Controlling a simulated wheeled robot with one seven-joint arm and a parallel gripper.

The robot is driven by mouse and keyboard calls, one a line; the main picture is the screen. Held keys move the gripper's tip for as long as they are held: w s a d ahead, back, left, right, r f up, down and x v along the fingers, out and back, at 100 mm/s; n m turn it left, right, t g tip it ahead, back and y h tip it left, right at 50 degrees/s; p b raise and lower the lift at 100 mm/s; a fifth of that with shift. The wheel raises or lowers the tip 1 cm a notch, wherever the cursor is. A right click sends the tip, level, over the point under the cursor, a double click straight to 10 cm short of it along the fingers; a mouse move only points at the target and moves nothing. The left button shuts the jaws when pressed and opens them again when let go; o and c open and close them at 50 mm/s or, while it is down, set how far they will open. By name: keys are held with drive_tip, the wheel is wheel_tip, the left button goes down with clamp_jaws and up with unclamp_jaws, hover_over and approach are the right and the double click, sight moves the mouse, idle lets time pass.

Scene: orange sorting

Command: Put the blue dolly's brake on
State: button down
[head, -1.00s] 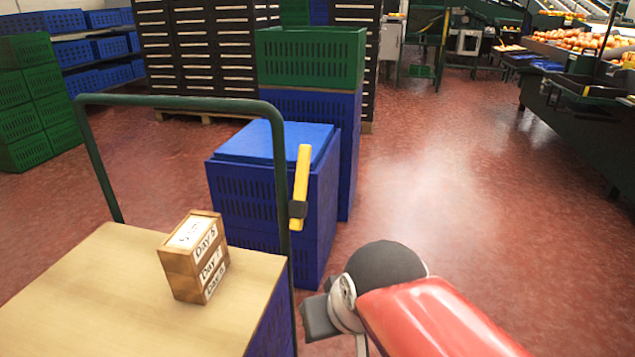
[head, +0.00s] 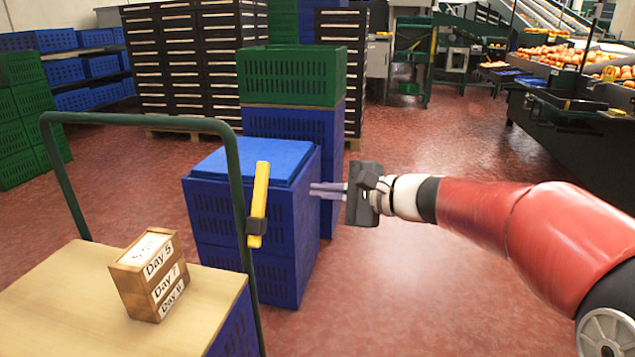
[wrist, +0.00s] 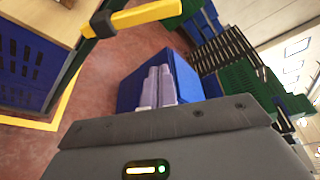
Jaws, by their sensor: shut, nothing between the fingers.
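The dolly (head: 235,322) at the lower left has a blue body, a wooden top and a dark green tube handle (head: 140,119). A yellow lever (head: 259,190) sits in a dark clamp (head: 256,227) on the handle's right post and stands nearly upright. In the wrist view the yellow lever (wrist: 147,16) crosses the top, ahead of the fingers and to their left. My gripper (head: 313,189) is shut and empty, to the right of the lever and apart from it, pointing left. Its fingers (wrist: 157,88) lie side by side in the wrist view.
Small wooden day blocks (head: 150,275) stand on the dolly's top. Stacked blue crates (head: 270,235) stand behind the lever, with a green crate (head: 290,77) on a stack beyond. Red floor (head: 420,270) is open to the right. A fruit stand (head: 560,110) is at the far right.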

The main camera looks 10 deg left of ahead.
sight(259, 204)
drive_tip(key=shift+w+d+r, duration=0.15)
drive_tip(key=shift+w, duration=0.1)
drive_tip(key=a+p, duration=0.1)
drive_tip(key=a, duration=0.8)
drive_tip(key=shift+a+r, duration=0.15)
drive_tip(key=shift+a, duration=0.1)
drive_tip(key=shift+b, duration=0.6)
